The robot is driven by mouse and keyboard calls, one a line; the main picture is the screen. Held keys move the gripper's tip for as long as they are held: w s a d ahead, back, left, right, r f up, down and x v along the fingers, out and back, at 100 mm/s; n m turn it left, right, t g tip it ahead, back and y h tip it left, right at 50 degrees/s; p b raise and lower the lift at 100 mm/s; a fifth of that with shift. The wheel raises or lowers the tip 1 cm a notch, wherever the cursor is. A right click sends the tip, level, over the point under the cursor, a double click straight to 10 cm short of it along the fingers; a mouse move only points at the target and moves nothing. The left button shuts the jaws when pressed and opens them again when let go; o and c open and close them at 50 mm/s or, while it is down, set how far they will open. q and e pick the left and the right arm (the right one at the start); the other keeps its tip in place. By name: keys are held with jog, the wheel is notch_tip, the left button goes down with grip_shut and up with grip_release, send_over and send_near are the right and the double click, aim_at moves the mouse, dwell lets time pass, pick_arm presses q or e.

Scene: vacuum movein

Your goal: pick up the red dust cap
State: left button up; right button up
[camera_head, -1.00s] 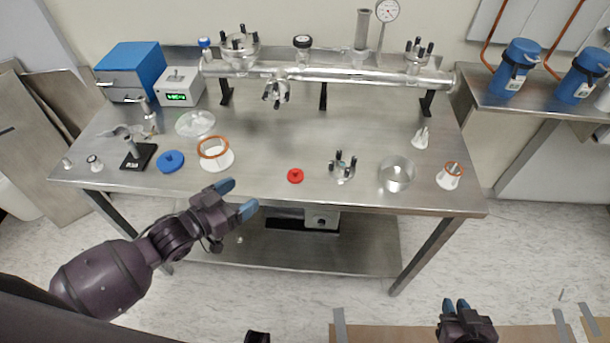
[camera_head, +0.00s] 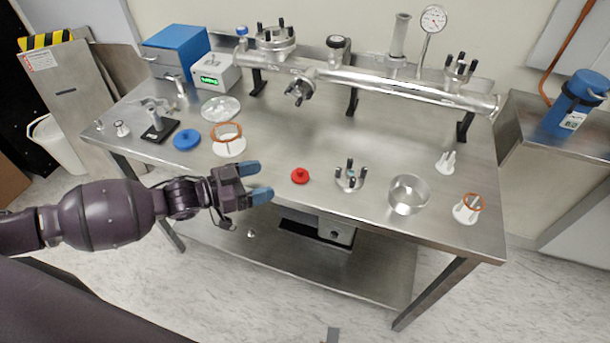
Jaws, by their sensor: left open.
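The red dust cap (camera_head: 300,176) lies on the steel table (camera_head: 330,150), near the front edge at the middle. It is small, round and red with a raised centre. My left gripper (camera_head: 262,182) comes in from the left, just left of the cap in the picture, with its blue fingertips apart and nothing between them. The fingertips point toward the cap and do not appear to touch it. My right gripper is outside the view.
Right of the cap stand a clamp-ringed flange (camera_head: 349,176), a metal cup (camera_head: 408,194) and a white holder with an orange ring (camera_head: 467,208). Left are a white centring ring piece (camera_head: 228,140) and a blue cap (camera_head: 187,139). A long steel tube (camera_head: 390,88) spans the back.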

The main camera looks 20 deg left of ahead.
aim_at(298, 171)
pick_arm(q)
jog(key=b+x, duration=0.1)
jog(key=x, duration=0.9)
jog(key=shift+w+d, duration=0.2)
jog(key=shift+w, duration=0.15)
jog(key=c, duration=1.1)
